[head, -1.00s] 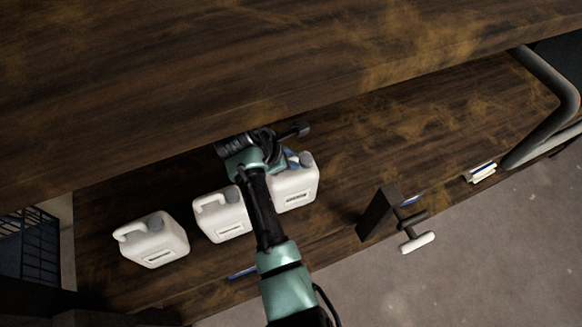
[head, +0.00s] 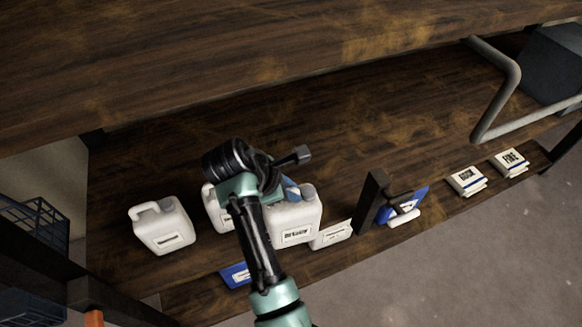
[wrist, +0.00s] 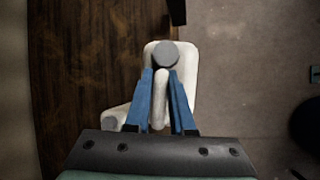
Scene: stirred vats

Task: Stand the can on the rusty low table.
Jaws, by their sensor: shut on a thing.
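The can (head: 297,228) is a white jerrycan with a grey cap and a dark-lettered label. My gripper (head: 290,190) is shut on its top handle. In the wrist view the blue fingers (wrist: 164,100) close on both sides of the handle of the can (wrist: 186,72), behind the grey cap. The can looks upright at the front edge of a dark wooden shelf; whether its base touches the shelf cannot be told. My arm hides part of its left side. I cannot identify a separate rusty low table in these views.
Two similar white cans stand to the left, one at the far left (head: 160,228) and one partly behind my wrist (head: 218,208). An upper board (head: 250,60) overhangs the shelf (head: 400,150). A dark post (head: 370,203) and a bent grey pipe (head: 512,75) stand right. Open floor (head: 470,260) lies in front.

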